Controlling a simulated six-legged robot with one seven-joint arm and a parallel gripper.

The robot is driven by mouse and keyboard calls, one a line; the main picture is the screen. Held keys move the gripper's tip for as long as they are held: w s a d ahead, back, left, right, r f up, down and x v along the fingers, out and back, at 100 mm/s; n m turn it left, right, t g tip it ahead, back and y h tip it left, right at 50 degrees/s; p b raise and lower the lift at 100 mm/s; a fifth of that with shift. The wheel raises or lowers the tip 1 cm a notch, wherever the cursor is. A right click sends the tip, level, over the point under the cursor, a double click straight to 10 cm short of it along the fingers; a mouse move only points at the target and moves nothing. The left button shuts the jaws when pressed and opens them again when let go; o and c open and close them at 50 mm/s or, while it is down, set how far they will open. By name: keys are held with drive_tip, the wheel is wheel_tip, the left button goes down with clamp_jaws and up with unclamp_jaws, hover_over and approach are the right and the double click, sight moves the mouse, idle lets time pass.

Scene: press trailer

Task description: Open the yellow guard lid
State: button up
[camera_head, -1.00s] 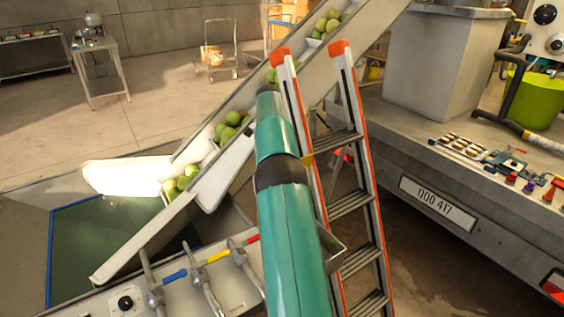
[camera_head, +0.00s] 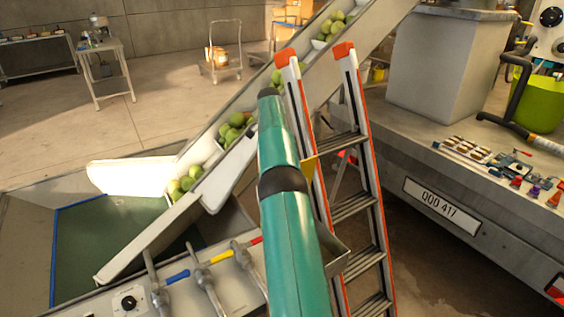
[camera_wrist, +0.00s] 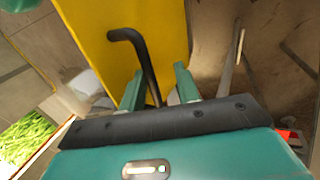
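The yellow guard lid (camera_wrist: 110,20) fills the upper middle of the wrist view as a flat yellow panel. A bent black handle (camera_wrist: 143,62) shows against it, and its lower end runs down between my fingers. My gripper (camera_wrist: 159,80) is open, with a finger on each side of the handle. I see a gap beside the handle and cannot tell whether either finger touches it. In the head view only a small yellow piece (camera_head: 309,168), likely the lid, shows beside my teal arm. My arm hides the rest, and my gripper is not visible there.
An orange-edged ladder (camera_head: 352,207) stands just right of my arm. A conveyor with green fruit (camera_head: 232,130) slopes up behind it. Valves with coloured levers (camera_head: 200,262) are at the lower left. A trailer bed with tools (camera_head: 500,160) lies to the right.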

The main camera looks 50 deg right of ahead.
drive_tip(key=shift+s+a+r, duration=0.1)
drive_tip(key=shift+s+r, duration=0.05)
drive_tip(key=shift+r, duration=0.65)
drive_tip(key=shift+s+a+r, duration=0.15)
drive_tip(key=shift+s+r, duration=0.05)
drive_tip(key=shift+r, duration=0.65)
drive_tip(key=shift+s+a+r, duration=0.1)
drive_tip(key=shift+s+r, duration=0.05)
drive_tip(key=shift+r, duration=0.65)
drive_tip(key=s+a+r, duration=0.8)
drive_tip(key=s, duration=0.2)
drive_tip(key=shift+a+r, duration=0.15)
drive_tip(key=shift+w, duration=0.1)
